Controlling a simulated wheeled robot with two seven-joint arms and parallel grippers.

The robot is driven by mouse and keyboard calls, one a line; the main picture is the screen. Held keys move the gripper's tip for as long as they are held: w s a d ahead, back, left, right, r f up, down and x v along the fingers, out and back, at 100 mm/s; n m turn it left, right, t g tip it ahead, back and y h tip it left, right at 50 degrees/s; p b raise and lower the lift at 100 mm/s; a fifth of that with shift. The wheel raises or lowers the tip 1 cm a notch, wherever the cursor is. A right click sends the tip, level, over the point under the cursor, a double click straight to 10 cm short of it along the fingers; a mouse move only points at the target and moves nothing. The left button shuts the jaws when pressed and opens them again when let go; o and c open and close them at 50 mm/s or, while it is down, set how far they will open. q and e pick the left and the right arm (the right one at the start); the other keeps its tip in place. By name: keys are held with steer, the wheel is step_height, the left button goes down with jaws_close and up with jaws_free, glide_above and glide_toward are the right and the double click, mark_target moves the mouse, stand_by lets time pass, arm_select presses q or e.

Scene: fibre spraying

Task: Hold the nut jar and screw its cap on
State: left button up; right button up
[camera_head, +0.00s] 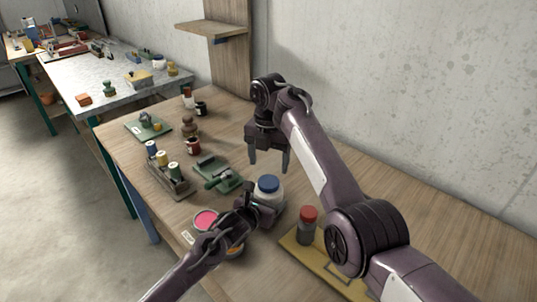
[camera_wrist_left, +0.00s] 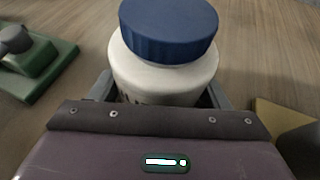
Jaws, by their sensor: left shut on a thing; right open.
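The nut jar (camera_head: 268,197) is white and stands upright near the front middle of the wooden table. Its blue cap (camera_head: 269,183) sits on top of it. In the left wrist view the jar (camera_wrist_left: 165,80) is between the fingers, and the cap (camera_wrist_left: 168,32) covers its mouth; I cannot tell how tightly it is threaded. My left gripper (camera_head: 268,208) is shut on the jar's body from the front. My right gripper (camera_head: 269,160) is open and empty, fingers pointing down, above and apart from the cap.
A pink pot (camera_head: 205,219) is left of my left gripper. A green tool (camera_head: 218,175) and a rack of spools (camera_head: 168,178) lie further left. The table's back right is clear.

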mark_target(269, 181)
steer(key=shift+f, duration=3.15)
steer(key=c, duration=1)
steer(key=m, duration=2.2)
steer(key=shift+m, duration=0.4)
